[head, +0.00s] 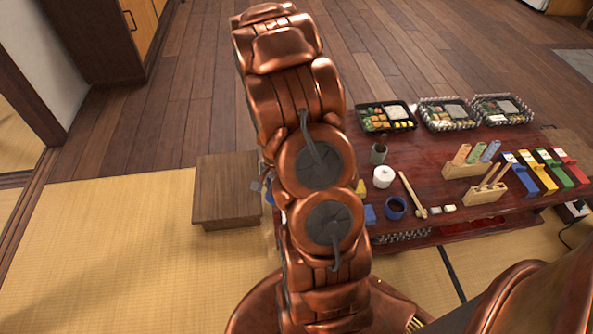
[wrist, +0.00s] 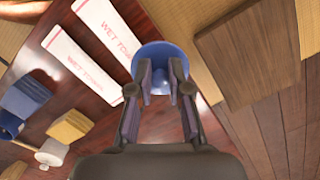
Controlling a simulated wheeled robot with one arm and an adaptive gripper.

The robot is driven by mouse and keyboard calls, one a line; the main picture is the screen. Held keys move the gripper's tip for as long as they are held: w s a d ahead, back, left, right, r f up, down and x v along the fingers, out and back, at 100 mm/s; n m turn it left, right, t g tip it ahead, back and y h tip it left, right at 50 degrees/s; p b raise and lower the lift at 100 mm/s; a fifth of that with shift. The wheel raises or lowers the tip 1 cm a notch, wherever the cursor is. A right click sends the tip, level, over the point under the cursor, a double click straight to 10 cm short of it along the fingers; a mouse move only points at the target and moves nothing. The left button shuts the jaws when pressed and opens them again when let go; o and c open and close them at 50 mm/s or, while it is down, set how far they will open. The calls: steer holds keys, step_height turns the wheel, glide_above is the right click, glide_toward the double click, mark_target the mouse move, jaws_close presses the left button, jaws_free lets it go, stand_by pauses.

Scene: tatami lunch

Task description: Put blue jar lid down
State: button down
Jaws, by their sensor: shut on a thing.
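The blue jar lid (wrist: 161,54) is between the fingertips of my gripper (wrist: 161,84) in the wrist view. My gripper is shut on it, and the fingers cover part of its near side. The lid shows over the edge of the dark red table, beside the white towel packets; its height above the table cannot be told. In the head view my arm hides most of my gripper, and only a small blue patch shows at the arm's left side.
The low red table (head: 416,177) holds bento boxes (head: 388,115), a white roll (head: 383,177), a blue cup (head: 396,208) and a wooden mallet (head: 412,195). White towel packets (wrist: 76,66) lie near the lid. A wooden step (head: 226,190) stands left of the table on tatami.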

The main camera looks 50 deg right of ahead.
steer(key=shift+d+f, duration=0.15)
steer(key=shift+d, duration=0.25)
steer(key=w+d+b, duration=0.1)
steer(key=d, duration=0.4)
steer(key=w+d+f+b, duration=0.1)
steer(key=w+d, duration=0.1)
steer(key=d, duration=0.2)
steer(key=w+d+b, duration=0.1)
steer(key=d, duration=0.4)
steer(key=shift+w+d+f, duration=0.2)
steer(key=shift+w+d, duration=0.1)
steer(key=shift+w, duration=0.1)
step_height(320, 180, down, 4)
steer(key=shift+a+r+b, duration=0.1)
steer(key=shift+r+b, duration=0.15)
steer(key=shift+b, duration=0.55)
steer(key=c, duration=1.1)
jaws_free()
